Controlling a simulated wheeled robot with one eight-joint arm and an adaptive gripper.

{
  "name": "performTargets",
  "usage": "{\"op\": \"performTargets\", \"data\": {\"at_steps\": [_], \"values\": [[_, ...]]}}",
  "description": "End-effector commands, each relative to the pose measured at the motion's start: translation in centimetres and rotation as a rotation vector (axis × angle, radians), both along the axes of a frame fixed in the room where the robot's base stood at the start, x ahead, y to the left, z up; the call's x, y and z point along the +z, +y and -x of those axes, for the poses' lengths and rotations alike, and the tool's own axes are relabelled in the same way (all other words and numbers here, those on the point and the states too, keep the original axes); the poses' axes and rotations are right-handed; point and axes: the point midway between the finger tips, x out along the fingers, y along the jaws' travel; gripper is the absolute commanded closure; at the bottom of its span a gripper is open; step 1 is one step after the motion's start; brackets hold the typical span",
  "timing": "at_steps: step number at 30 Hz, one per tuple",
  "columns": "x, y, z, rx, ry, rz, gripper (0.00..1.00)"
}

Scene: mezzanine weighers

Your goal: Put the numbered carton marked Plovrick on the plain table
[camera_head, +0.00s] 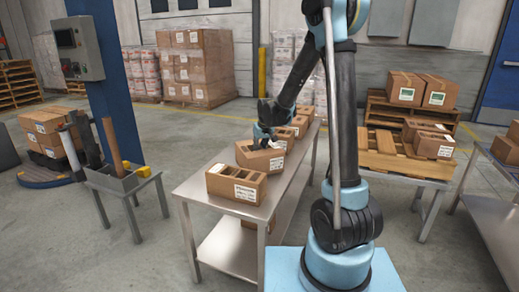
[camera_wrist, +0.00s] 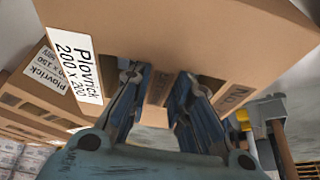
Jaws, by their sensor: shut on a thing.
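My gripper (camera_head: 270,146) is shut on a brown carton (camera_head: 258,158) over the long steel table (camera_head: 190,188). In the wrist view the held carton (camera_wrist: 190,35) fills the top, and its white label reads "Plovrick 200 x 200". The fingers (camera_wrist: 155,95) press against its slotted side. The carton looks tilted; I cannot tell whether it is clear of the table. A second carton (camera_wrist: 35,95) behind it also reads "Plovrick", with a figure like 150. A labelled open-topped carton (camera_head: 237,184) stands at the near end of the steel table. Which table is the plain one is unclear.
More cartons (camera_head: 299,124) stand along the far part of the steel table. A slatted wooden stand (camera_head: 385,163) with cartons is at the right. Another steel table (camera_head: 488,185) is at the right edge. A small stand (camera_head: 107,181) holds a post and a yellow block.

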Motion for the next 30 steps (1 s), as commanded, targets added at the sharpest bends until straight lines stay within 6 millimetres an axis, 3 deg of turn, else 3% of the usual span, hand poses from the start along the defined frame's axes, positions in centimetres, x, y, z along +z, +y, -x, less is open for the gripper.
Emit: {"op": "performTargets", "data": {"at_steps": [24,25,27,28,30], "values": [[-0.71,-0.05,-0.05,-0.001,0.0,0.0,1.0],[-0.73,-0.06,-0.04,-0.001,0.0,0.0,0.79],[-0.71,-0.08,-0.04,-0.001,0.0,0.0,0.63],[-0.71,-0.09,-0.04,-0.001,0.0,0.0,0.58],[-0.71,-0.11,-0.05,-0.001,0.0,0.0,0.58]]}}
